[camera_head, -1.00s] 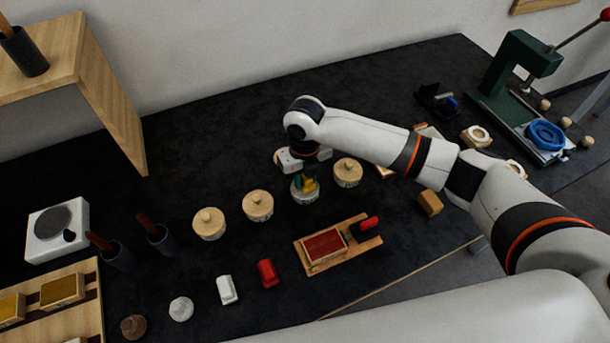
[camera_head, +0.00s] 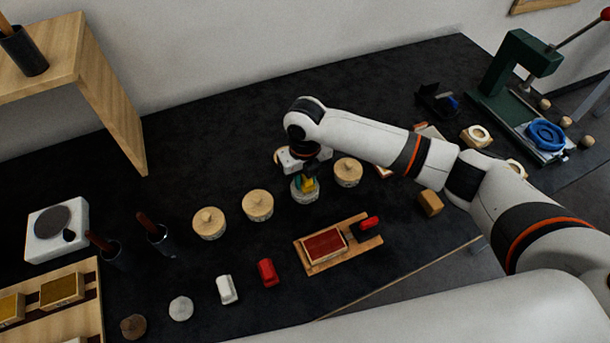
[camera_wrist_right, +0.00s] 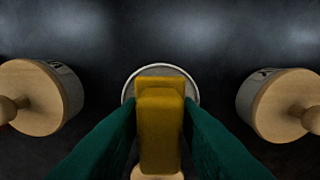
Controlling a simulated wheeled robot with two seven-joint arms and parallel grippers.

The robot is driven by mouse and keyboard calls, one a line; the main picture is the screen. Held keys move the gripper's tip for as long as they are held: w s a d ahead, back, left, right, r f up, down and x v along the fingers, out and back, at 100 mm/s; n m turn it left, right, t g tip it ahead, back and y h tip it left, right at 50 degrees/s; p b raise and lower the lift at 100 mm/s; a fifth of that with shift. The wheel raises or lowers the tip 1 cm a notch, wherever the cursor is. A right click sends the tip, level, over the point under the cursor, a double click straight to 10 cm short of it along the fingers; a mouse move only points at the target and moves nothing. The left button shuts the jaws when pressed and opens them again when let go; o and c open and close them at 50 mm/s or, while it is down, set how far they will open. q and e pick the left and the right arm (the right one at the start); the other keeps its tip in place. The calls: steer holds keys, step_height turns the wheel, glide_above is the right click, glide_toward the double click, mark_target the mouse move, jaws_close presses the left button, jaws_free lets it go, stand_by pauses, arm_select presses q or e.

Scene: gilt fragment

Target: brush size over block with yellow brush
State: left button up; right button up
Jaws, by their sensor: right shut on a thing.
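My right gripper (camera_head: 307,179) is shut on the yellow brush (camera_wrist_right: 160,125). In the right wrist view its green fingers (camera_wrist_right: 160,112) press on both sides of the yellow body. The brush is over a round, open pot (camera_head: 304,195), whose pale rim (camera_wrist_right: 127,90) shows around it. The brush's lower end is hidden, so I cannot tell how deep it sits. A block with a dark red top (camera_head: 324,244) lies in a wooden cradle (camera_head: 318,268) nearer the front, to the right of the pot. My left gripper is not in view.
Lidded pots stand close on both sides, at the left (camera_head: 257,205) and right (camera_head: 347,172). A red-topped tool (camera_head: 369,224) sits on the cradle's right end. Red (camera_head: 267,273) and white (camera_head: 227,290) pieces lie in front. A green press (camera_head: 515,75) stands at the back right.

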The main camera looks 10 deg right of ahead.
steer(key=shift+f, duration=0.35)
steer(key=shift+s+f, duration=0.1)
stand_by(1.6)
step_height(320, 180, up, 7)
steer(key=p, duration=0.7)
stand_by(0.4)
stand_by(0.4)
